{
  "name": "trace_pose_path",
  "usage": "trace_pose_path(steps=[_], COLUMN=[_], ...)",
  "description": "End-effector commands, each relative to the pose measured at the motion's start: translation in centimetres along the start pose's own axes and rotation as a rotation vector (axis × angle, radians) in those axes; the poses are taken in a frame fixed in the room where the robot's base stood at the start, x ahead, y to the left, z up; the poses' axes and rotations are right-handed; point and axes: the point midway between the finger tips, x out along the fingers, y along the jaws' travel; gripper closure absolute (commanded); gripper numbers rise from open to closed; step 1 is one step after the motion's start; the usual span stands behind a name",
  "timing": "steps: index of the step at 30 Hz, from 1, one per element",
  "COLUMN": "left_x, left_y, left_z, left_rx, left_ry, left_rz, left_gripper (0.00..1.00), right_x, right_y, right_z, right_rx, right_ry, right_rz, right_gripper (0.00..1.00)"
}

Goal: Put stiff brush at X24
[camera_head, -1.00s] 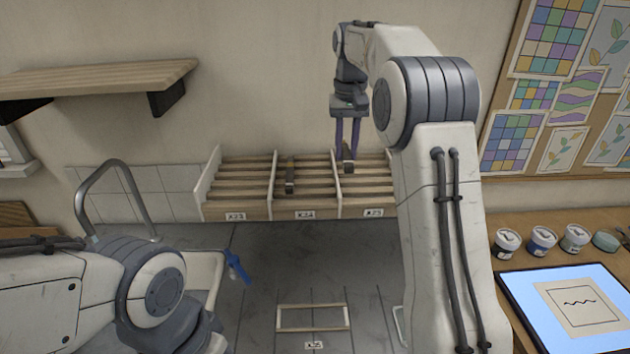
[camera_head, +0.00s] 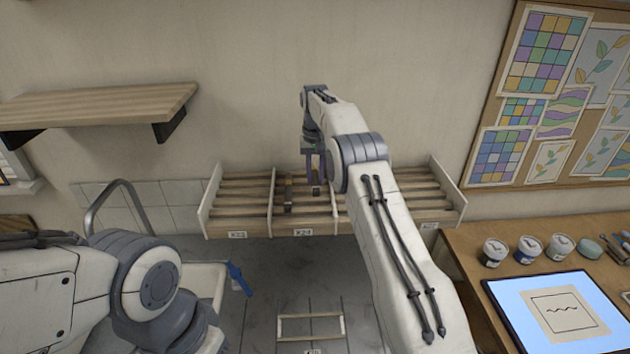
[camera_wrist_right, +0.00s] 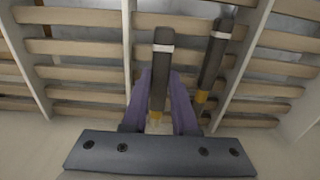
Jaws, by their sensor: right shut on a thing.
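The slatted wooden rack (camera_head: 235,229) on the wall has upright dividers, and its middle section carries the label X24 (camera_head: 303,232). My right gripper (camera_head: 316,180), with purple fingers, is at the middle section. It is shut on a dark brush (camera_wrist_right: 161,65) with a pale band and a brownish lower part. The fingers hide part of this brush, and I cannot tell whether it touches the slats. A second, similar dark brush (camera_wrist_right: 212,65) is beside it in the same section, near the divider; it also shows in the head view (camera_head: 288,195). My left gripper is out of view.
The left section X23 (camera_head: 237,234) looks empty. My right arm partly hides the right section. A table at right holds a lit panel (camera_head: 505,297) and several jars (camera_head: 495,251). A blue object (camera_head: 239,279) is at the basin's edge.

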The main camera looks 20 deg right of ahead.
Motion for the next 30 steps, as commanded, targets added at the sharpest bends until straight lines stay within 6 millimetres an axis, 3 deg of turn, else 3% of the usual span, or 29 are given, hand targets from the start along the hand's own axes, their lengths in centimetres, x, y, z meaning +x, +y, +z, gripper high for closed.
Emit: trace_pose_path(steps=[9,20,21,23,30], left_x=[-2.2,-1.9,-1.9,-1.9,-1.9], left_y=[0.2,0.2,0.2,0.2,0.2], left_z=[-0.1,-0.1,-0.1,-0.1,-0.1], left_rx=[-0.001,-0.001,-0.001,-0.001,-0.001], left_ry=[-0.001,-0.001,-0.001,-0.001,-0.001], left_rz=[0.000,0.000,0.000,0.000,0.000], left_gripper=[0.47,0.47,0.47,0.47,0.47], right_x=[3.6,4.2,4.2,4.2,4.2], right_y=[0.0,0.0,0.0,0.0,0.0], right_z=[0.1,0.0,0.0,0.0,0.1], right_rx=[-0.001,0.000,0.000,0.000,0.000], right_ry=[-0.002,0.000,0.000,0.000,0.000], right_rz=[0.000,0.000,0.000,0.000,0.000], right_gripper=[1.00,1.00,0.62,0.44,0.44])
